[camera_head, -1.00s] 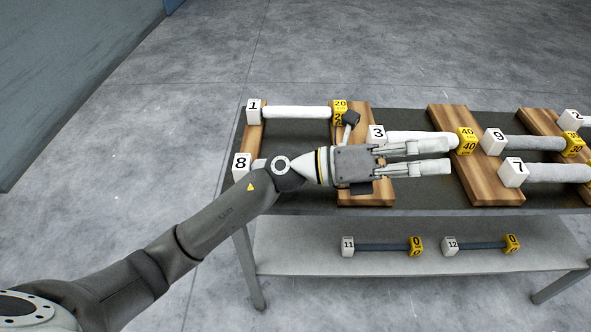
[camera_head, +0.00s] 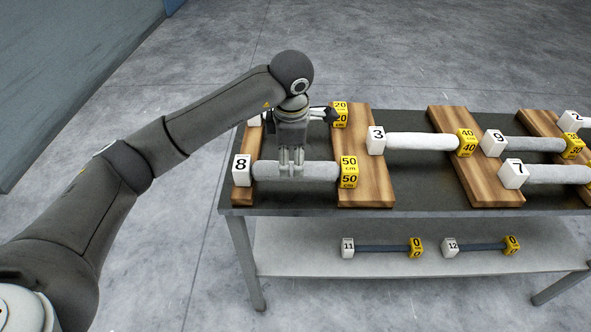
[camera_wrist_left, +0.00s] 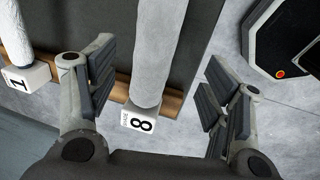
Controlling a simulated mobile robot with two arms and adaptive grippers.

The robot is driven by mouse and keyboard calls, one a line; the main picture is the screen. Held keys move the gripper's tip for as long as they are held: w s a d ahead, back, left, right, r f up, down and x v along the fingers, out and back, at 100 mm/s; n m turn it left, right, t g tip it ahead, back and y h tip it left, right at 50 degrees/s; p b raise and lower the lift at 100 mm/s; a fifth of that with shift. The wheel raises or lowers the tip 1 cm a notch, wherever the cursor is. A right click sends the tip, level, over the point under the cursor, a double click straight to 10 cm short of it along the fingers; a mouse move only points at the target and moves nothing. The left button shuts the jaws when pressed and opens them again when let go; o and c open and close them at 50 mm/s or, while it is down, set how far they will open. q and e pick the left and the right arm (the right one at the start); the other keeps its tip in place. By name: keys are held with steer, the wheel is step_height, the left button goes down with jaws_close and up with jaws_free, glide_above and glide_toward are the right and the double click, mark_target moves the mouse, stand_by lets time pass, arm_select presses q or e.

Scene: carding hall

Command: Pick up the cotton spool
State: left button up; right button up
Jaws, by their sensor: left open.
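Several white and grey cotton spools lie on wooden boards on the table, each with a numbered white block at one end and a yellow block at the other. My left gripper (camera_head: 291,168) points down at the spool numbered 8 (camera_head: 318,171), near its middle in the head view. In the left wrist view spool 8 (camera_wrist_left: 158,60) lies between the open fingers (camera_wrist_left: 158,95), with a visible gap on each side. The spool numbered 1 (camera_wrist_left: 15,40) is just left of the fingers there; in the head view my gripper mostly hides it. My right gripper is not in view.
Spools 3 (camera_head: 420,142), 9 (camera_head: 533,143) and 7 (camera_head: 557,174) lie further right on the dark table (camera_head: 408,190). Thin dark spools 11 (camera_head: 382,247) and 12 (camera_head: 481,246) lie on the lower shelf (camera_head: 330,265). The floor left of the table is clear.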

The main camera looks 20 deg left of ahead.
arm_select(q)
steer(key=f, duration=0.3)
steer(key=shift+w, duration=0.3)
steer(key=f+p, duration=0.1)
steer(key=f, duration=0.1)
steer(key=w+f+p, duration=0.1)
steer(key=f, duration=0.1)
steer(key=shift+w+a, duration=0.1)
steer(key=shift+w, duration=0.1)
steer(key=shift+w+f, duration=0.15)
steer(key=shift+f, duration=0.35)
steer(key=c, duration=1.1)
steer(key=shift+c, duration=0.6)
steer(key=shift+r, duration=0.15)
